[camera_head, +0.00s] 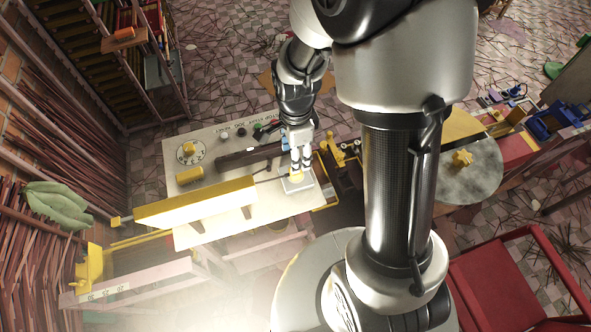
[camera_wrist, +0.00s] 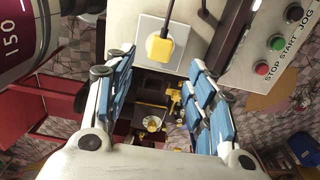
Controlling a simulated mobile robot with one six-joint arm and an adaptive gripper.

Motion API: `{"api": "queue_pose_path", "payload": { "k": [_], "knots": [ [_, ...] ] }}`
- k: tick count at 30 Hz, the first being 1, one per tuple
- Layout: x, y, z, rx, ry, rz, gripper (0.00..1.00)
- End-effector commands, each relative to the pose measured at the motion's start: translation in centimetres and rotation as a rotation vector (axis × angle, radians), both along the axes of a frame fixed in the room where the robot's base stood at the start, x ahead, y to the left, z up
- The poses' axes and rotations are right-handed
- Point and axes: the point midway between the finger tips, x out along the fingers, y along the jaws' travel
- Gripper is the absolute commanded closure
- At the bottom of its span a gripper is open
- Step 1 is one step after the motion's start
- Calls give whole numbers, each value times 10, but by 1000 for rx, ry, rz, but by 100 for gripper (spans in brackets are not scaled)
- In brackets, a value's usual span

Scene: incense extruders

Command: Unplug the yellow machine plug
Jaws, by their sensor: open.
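The yellow plug (camera_wrist: 160,48) sits on a pale square socket plate (camera_wrist: 150,27) in the wrist view. In the head view the plug (camera_head: 296,177) is a small yellow shape at my fingertips, partly hidden, on the plate (camera_head: 305,184) at the right end of the cream machine panel. My gripper (camera_wrist: 162,62) is open, with one blue-padded finger on each side of the plug's line. It also shows from above in the head view (camera_head: 301,163). The fingers look apart from the plug; the exact gap in depth cannot be told. A dark cord (camera_wrist: 182,19) runs away from the plug.
A red button (camera_wrist: 262,68) and green button (camera_wrist: 277,43) are right of the socket. A maroon gauge-like part (camera_wrist: 25,32) is at upper left. The yellow bar (camera_head: 195,203) and the knob dial (camera_head: 190,151) lie left on the panel. A red chair-like frame (camera_head: 515,275) stands lower right.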

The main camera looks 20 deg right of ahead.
Motion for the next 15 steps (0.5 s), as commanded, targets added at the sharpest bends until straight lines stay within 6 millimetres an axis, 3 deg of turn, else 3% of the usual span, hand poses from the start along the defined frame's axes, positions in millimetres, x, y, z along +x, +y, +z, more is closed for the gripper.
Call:
{"api": "queue_pose_path", "payload": {
  "k": [8,15],
  "knots": [
    [-1,0,-21,0,2,1,50],
    [0,0,-55,0,1,1,50]
  ]
}}
